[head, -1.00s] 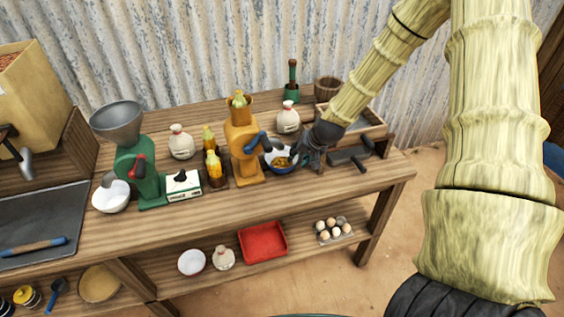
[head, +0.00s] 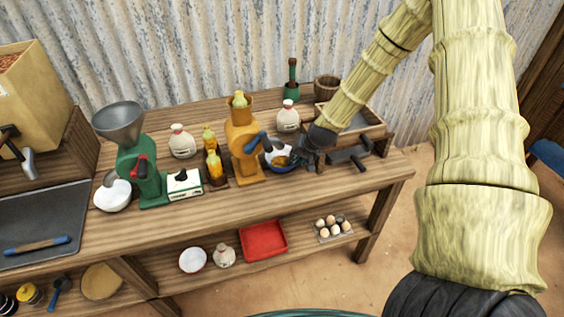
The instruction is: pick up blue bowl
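The blue bowl (head: 281,168) stands on the wooden bench, just right of the orange grinder (head: 243,146). It has a white inside and something yellow-brown in it. My gripper (head: 303,157) is at the bowl's right side, with its dark fingers at or over the right rim. Part of the bowl's right side is hidden by the fingers. I cannot tell whether the fingers touch the bowl or how far apart they are.
A wooden box with a dark crank (head: 350,158) is close to the right of my gripper. A white bottle (head: 288,117) stands behind the bowl. Corn-topped bottles (head: 214,170) stand left of the orange grinder. The bench front (head: 290,200) before the bowl is clear.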

